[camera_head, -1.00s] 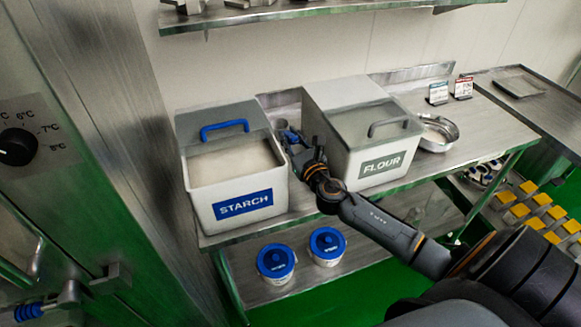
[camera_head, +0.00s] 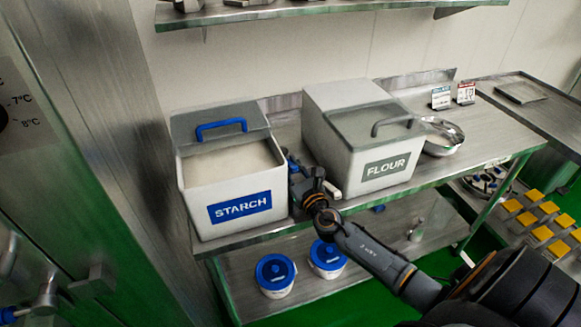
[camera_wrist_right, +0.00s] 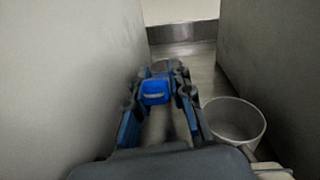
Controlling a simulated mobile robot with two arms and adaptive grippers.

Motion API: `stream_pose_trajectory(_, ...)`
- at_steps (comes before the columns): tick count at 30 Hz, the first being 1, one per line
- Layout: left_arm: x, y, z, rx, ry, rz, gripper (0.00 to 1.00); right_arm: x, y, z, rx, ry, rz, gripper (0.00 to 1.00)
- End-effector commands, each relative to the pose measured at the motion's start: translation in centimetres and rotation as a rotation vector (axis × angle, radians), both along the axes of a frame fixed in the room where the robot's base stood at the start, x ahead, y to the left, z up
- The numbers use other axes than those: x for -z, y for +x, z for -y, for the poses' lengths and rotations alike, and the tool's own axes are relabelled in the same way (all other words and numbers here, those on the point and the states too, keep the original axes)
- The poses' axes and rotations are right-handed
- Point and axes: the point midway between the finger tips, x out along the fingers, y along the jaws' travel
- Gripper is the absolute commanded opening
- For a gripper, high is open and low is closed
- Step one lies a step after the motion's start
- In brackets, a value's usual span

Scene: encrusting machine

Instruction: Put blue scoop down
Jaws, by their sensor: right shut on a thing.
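My right gripper (camera_head: 291,163) is low in the narrow gap between the starch bin (camera_head: 190,205) and the flour bin (camera_head: 333,150). In the right wrist view its fingers (camera_wrist_right: 167,85) are shut on the blue scoop, whose blue handle end (camera_wrist_right: 155,92) shows between them. The rest of the scoop is mostly hidden by the fingers. I cannot tell whether the scoop touches the steel counter (camera_wrist_right: 205,75). My left gripper is not in view.
A pale round cup (camera_wrist_right: 235,118) stands just right of my fingers in the right wrist view. Bin walls close in on both sides. A metal bowl (camera_head: 441,137) and small label signs (camera_head: 452,95) stand right of the flour bin. Blue-lidded tubs (camera_head: 275,272) sit on the lower shelf.

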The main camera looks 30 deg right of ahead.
Motion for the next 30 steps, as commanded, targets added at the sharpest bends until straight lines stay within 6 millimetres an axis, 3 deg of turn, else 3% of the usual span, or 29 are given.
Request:
stream_pose_trajectory(2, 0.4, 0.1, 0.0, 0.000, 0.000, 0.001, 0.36, 0.3, 0.0, 0.0, 0.001, 0.000, 0.002, 0.00)
stream_pose_trajectory(3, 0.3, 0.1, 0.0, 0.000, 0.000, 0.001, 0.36, 0.3, 0.0, 0.0, 0.000, 0.000, 0.000, 0.25)
stream_pose_trajectory(6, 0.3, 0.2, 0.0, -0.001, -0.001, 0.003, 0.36, 0.3, 0.0, 0.0, 0.000, 0.000, 0.000, 0.44)
stream_pose_trajectory(18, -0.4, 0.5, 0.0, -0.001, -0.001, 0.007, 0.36, -0.4, -0.1, 0.0, 0.000, 0.000, 0.000, 0.44)
stream_pose_trajectory(30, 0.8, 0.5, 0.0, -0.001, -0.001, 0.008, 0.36, 0.5, -8.0, -1.3, 0.000, -0.001, -0.003, 0.44)
